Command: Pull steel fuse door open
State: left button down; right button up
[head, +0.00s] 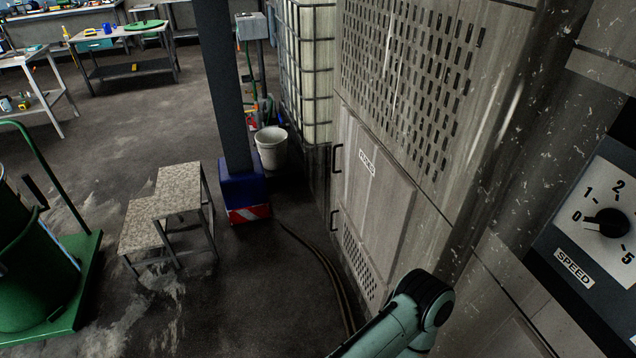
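The steel fuse door (377,200) is a grey panel low on the front of the large grey cabinet, with a small FUSES label (366,162) near its top. It looks shut, roughly flush with the cabinet face. A dark bar handle (337,158) is on its left edge near the top, and a second dark handle (334,220) is lower down. A teal link of my arm with a black joint comes up from the bottom edge, in front of the cabinet's lower part. Neither gripper shows.
A control panel with a SPEED dial (605,222) is at the right. A white bucket (271,149), a dark post (225,90) on a blue base and a step stool (165,210) stand left of the door. A cable (318,262) lies on the floor. A green drum trolley (75,300) is far left.

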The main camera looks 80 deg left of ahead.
aim_at(379, 197)
jog(key=u, duration=2.3)
jog(key=i+j, duration=1.45)
jog(key=k+j+u, duration=0.05)
